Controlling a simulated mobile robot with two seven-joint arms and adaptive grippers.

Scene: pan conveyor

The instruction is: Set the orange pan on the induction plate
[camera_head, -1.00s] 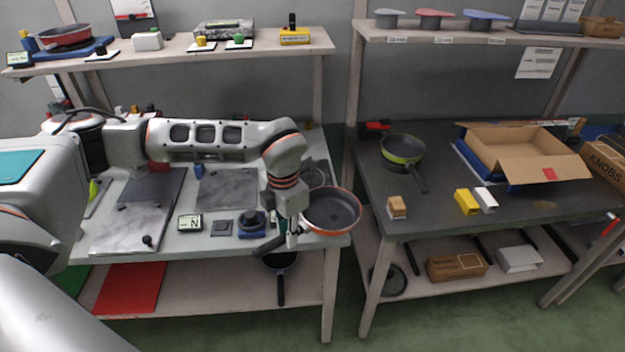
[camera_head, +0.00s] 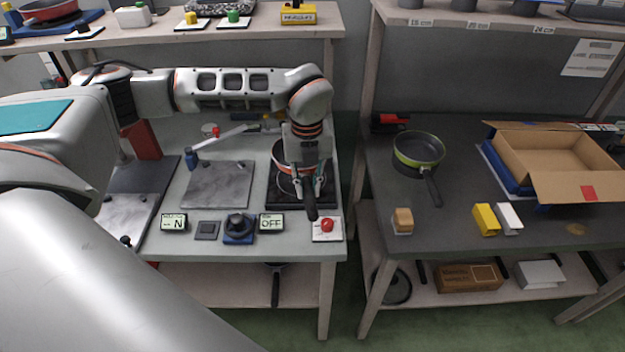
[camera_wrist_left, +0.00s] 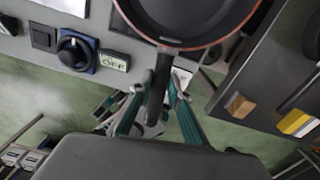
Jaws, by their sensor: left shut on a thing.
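The orange pan (camera_head: 281,160), grey inside with an orange rim and a dark handle, is over the black induction plate (camera_head: 279,197) at the right end of the left table. My left gripper (camera_head: 308,190) is shut on its handle. The arm and gripper hide part of the pan. In the left wrist view the pan (camera_wrist_left: 190,14) is at the top, with its handle between the fingers of my left gripper (camera_wrist_left: 155,100). I cannot tell whether the pan touches the plate. My right gripper is not in view.
In front of the plate are a red button (camera_head: 327,225), an OFF display (camera_head: 271,223) and a black knob on a blue base (camera_head: 238,227). A grey plate (camera_head: 217,184) lies to the left. A green pan (camera_head: 419,150) stands on the right table, across a gap.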

